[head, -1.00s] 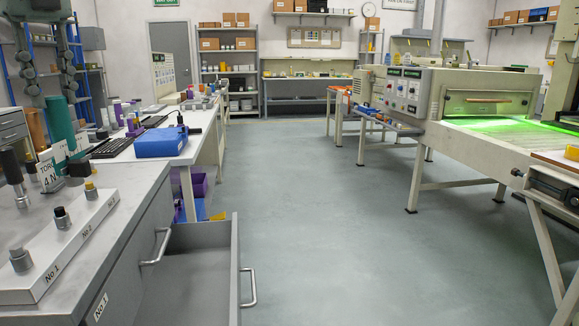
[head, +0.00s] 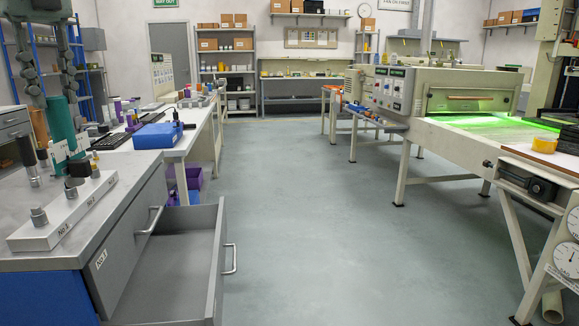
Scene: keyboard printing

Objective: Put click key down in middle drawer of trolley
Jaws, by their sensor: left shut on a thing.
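My left gripper (head: 54,98) hangs down at the upper left, its two grey jointed fingers on either side of the top of a teal cylinder, which looks like the handle of the click key (head: 60,119). The key hangs tilted over the trolley top. Its lower end is hard to separate from the teal-sided sign stand and dark parts behind. The grey trolley (head: 125,172) stands at the lower left. One of its drawers (head: 178,262) is pulled out and looks empty inside. A closed front with a handle sits above it. My right gripper is out of view.
A white block (head: 48,232) with labelled knobs stands on the trolley top. Behind is a bench with a blue case (head: 158,135). A conveyor machine (head: 480,135) with green light stands at the right. The grey floor (head: 310,220) between is clear.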

